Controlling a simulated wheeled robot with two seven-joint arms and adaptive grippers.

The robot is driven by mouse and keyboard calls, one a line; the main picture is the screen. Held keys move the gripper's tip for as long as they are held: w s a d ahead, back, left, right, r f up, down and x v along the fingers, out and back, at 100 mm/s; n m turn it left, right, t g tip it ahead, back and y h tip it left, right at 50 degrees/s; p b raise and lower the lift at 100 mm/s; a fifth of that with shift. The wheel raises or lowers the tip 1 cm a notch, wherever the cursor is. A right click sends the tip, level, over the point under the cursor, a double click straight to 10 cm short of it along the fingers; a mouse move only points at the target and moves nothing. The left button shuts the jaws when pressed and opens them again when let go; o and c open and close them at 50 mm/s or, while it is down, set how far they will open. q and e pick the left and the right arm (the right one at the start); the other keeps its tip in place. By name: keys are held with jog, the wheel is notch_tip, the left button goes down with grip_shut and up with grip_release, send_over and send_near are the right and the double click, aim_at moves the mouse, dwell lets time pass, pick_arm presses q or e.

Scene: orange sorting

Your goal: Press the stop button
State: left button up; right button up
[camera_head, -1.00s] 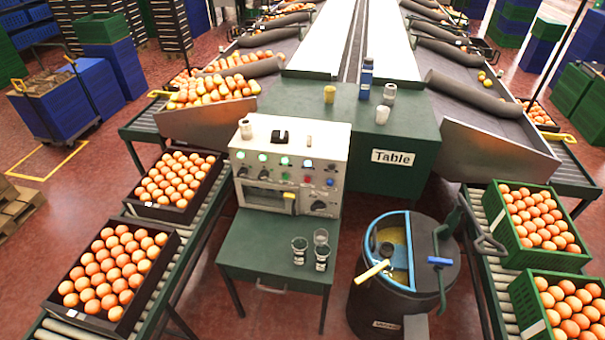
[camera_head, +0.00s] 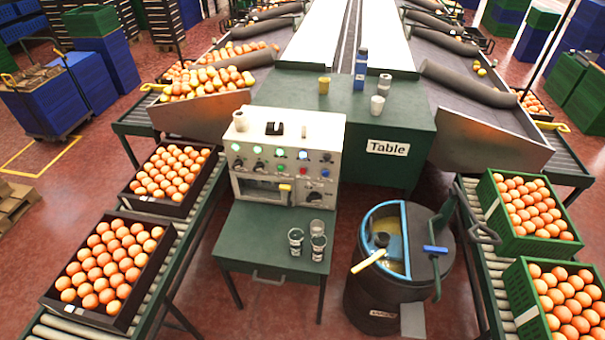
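A white control panel box (camera_head: 305,130) stands on a small green stand (camera_head: 262,228) in the middle of the view. Its sloped front has a row of lit green lamps (camera_head: 258,149), with small coloured buttons and knobs below. A small red button (camera_head: 303,170) sits in the lower row, right of centre. A yellow-handled switch (camera_head: 285,187) is lower on the front. Any label on the buttons is too small to read. Neither of my grippers shows, and nothing covers the panel front.
Several cups (camera_head: 296,240) stand on the stand's front right. A dark round bin (camera_head: 385,285) with a blue rim stands to its right. Orange-filled crates rest on roller conveyors on the left (camera_head: 210,190) and right (camera_head: 470,225). Floor shows in front of the stand.

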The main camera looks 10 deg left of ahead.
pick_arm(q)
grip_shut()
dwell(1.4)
